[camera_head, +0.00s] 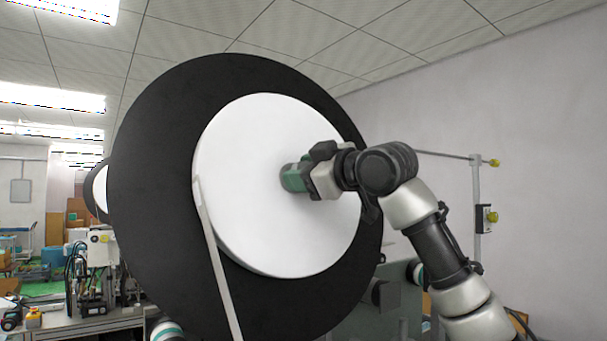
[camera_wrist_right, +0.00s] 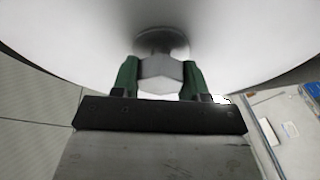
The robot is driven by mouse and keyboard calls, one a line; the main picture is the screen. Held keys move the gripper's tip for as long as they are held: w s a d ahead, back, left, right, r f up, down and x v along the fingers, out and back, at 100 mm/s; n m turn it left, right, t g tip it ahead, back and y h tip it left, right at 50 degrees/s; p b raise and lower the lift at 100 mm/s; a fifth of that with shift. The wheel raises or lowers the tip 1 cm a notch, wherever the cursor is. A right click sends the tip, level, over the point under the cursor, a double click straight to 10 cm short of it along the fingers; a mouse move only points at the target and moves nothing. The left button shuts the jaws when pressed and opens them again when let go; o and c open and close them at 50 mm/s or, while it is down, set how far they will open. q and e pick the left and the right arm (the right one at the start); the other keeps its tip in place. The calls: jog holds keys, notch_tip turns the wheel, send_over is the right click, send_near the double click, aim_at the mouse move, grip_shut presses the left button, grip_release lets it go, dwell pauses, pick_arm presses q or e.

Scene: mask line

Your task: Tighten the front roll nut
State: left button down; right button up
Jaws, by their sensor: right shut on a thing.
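The front roll (camera_head: 250,200) is a large white disc on a bigger black disc (camera_head: 155,190), standing upright in the middle of the head view. A white strip runs down from its left side. My right gripper (camera_head: 292,177) reaches in from the right to the middle of the white face. In the right wrist view its green fingers (camera_wrist_right: 160,80) are shut on the sides of the grey, faceted roll nut (camera_wrist_right: 163,72). A round grey piece shows behind the nut, against the white roll. In the head view the gripper hides the nut. My left gripper is not in view.
A second, smaller roll (camera_head: 99,188) shows behind at the left. Machine parts (camera_head: 95,262) stand on a bench at the lower left. A post with a yellow-knobbed bar (camera_head: 477,210) stands to the right of my arm, near the plain wall.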

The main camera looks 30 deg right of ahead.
jog(key=m+h+b, duration=0.1)
jog(key=m, duration=0.3)
jog(key=m+t+h+b, duration=0.1)
jog(key=m, duration=0.3)
jog(key=shift+f+h+b, duration=0.15)
jog(key=shift+h+b, duration=0.25)
jog(key=m+h+b, duration=0.1)
jog(key=m, duration=0.3)
jog(key=m+h+b, duration=0.1)
jog(key=m+h, duration=0.1)
jog(key=m, duration=0.2)
jog(key=m+h+b, duration=0.1)
jog(key=m, duration=0.2)
jog(key=shift+m, duration=0.3)
jog(key=m+h, duration=0.1)
jog(key=m, duration=0.2)
jog(key=shift+g, duration=0.4)
jog(key=m+g, duration=0.1)
jog(key=m, duration=0.2)
jog(key=shift+m+h, duration=0.4)
jog(key=shift+d+m+g, duration=0.1)
jog(key=shift+m+g, duration=0.3)
jog(key=shift+m, duration=0.8)
jog(key=o, duration=0.9)
